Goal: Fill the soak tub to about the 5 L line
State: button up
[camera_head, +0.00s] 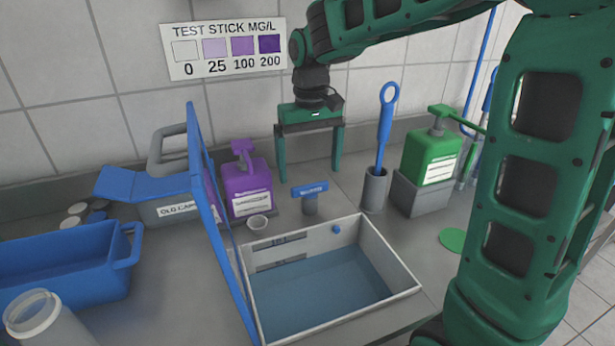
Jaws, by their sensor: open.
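The soak tub (392,252) is a white-walled, open-topped box in the front middle of the counter. Bluish water (330,285) covers its floor, with bare wall showing above the surface. Dark marks (281,240) show on its inner wall, too small to read, so I cannot tell the level in litres. A blue-topped lever (310,190) on a grey post stands just behind the tub. My gripper (309,172) is open and empty, pointing down, its two green fingers apart above and behind the lever. It does not appear to touch anything.
A blue-framed panel (215,225) stands upright along the tub's left side. A purple pump bottle (247,188) and small white cup (258,222) are behind left. A blue-handled tool (385,125) in a grey holder and a green pump bottle (432,158) stand right. A blue bin (65,270) is left.

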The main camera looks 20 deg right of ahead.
notch_tip(320, 180, up, 7)
dwell(0.3)
jog(key=shift+f, duration=0.1)
jog(key=s+d+f+t, duration=0.4)
jog(key=s+d+f, duration=0.2)
jog(key=s+f, duration=0.55)
jog(key=s+d+m, duration=0.1)
jog(key=s+d, duration=0.1)
jog(key=s+d+m+g, duration=0.1)
jog(key=s+d, duration=0.2)
jog(key=s+d+m, duration=0.1)
jog(key=s+d, duration=0.1)
jog(key=s, duration=0.1)
jog(key=shift+d+m+g+h, duration=0.3)
jog(key=shift+d+g, duration=0.1)
jog(key=s+d+m, duration=0.1)
jog(key=s, duration=0.2)
jog(key=s+d+m+g, duration=0.1)
jog(key=s, duration=0.2)
jog(key=s+d+m+g, duration=0.1)
jog(key=s, duration=0.1)
jog(key=shift+s+d+f+y, duration=0.15)
jog(key=shift+s+f+y, duration=0.2)
jog(key=shift+s+y, duration=0.05)
jog(key=shift+w+f, duration=0.3)
jog(key=shift+w, duration=0.45)
jog(key=shift+s, duration=0.1)
